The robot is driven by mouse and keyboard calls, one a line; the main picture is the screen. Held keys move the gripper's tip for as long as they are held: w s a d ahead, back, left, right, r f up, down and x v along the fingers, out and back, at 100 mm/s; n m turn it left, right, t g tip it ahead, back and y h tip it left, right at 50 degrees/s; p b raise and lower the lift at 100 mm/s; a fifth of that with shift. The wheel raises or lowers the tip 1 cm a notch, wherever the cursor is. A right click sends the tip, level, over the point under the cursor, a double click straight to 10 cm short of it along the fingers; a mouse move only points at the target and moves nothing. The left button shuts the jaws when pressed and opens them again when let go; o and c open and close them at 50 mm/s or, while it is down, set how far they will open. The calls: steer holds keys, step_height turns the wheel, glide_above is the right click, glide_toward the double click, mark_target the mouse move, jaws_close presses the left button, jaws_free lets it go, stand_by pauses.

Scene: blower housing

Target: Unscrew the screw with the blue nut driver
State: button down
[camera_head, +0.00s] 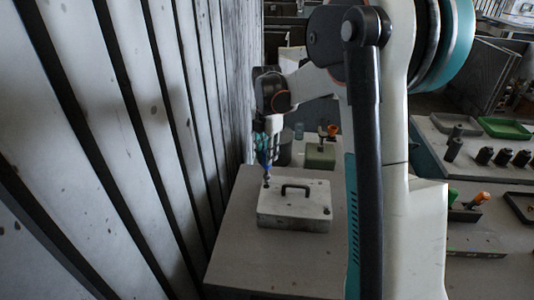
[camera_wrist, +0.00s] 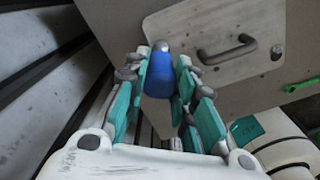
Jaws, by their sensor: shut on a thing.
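The blue nut driver (camera_wrist: 159,76) stands between the fingers of my gripper (camera_wrist: 160,92), which is shut on its handle. In the head view the driver (camera_head: 264,158) is roughly upright over the far left corner of the light grey cover plate (camera_head: 290,212). Its dark lower end (camera_head: 266,178) meets or nearly meets that corner; I cannot tell whether it touches the screw there. The screw at that corner is hidden or merged with the driver's end. A dark screw head (camera_head: 326,211) shows at the plate's near right corner. The plate (camera_wrist: 195,27) has a dark handle (camera_wrist: 228,50).
A slatted wall (camera_head: 130,130) stands close on the left of the grey bench top (camera_head: 270,262). A box with an orange-handled tool (camera_head: 320,156) is behind the plate. Another table at right holds dark cylinders (camera_head: 485,156) and a green tray (camera_head: 505,128).

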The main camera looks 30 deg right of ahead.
steer(key=shift+r+p, duration=1.95)
steer(key=shift+r, duration=1.2)
steer(key=shift+f, duration=0.1)
